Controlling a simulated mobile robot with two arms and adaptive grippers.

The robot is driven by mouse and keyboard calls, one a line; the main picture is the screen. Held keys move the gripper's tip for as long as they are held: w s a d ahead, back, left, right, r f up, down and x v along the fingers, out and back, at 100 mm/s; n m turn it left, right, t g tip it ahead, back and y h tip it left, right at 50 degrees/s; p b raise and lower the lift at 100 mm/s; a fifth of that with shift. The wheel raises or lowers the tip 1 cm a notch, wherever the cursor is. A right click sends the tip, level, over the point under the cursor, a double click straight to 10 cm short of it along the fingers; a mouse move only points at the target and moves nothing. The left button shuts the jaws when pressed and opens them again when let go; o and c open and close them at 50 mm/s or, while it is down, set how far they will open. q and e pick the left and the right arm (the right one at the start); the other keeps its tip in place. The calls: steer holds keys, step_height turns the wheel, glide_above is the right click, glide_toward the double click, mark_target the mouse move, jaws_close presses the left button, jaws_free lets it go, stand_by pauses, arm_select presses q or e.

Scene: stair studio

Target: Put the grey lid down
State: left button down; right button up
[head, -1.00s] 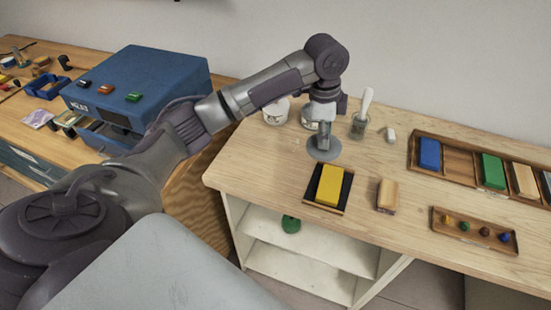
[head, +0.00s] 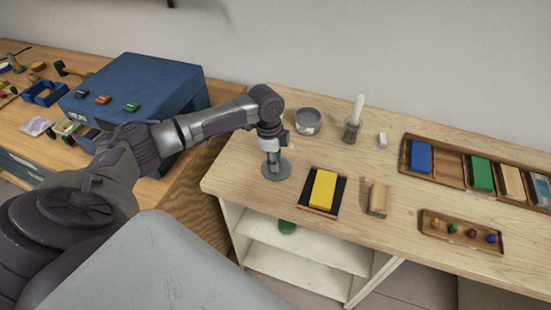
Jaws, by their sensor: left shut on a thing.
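The grey lid (head: 276,170) is a flat round disc with an upright part that my left gripper (head: 271,152) is shut on. The gripper points down over the left part of the light wooden bench (head: 236,165). The lid is low over the bench top, left of the yellow block; I cannot tell whether it touches the wood. An open grey pot (head: 308,122) stands behind it to the right. My right gripper is not in view.
The yellow block (head: 323,189) lies on a black-topped tray, with a wooden block (head: 377,198) to its right. A jar with a white-handled tool (head: 353,126) stands behind. A blue cabinet (head: 135,88) is at left. Bare wood lies left of the lid.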

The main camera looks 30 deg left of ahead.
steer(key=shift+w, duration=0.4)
arm_select(q)
steer(key=shift+f, duration=0.2)
steer(key=c, duration=1.1)
jaws_free()
steer(key=shift+o, duration=0.2)
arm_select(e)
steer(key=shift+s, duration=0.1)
arm_select(q)
steer(key=shift+r, duration=0.5)
step_height(320, 180, up, 11)
steer(key=a+b, duration=0.1)
steer(key=b, duration=0.1)
steer(key=shift+s+a+r, duration=0.15)
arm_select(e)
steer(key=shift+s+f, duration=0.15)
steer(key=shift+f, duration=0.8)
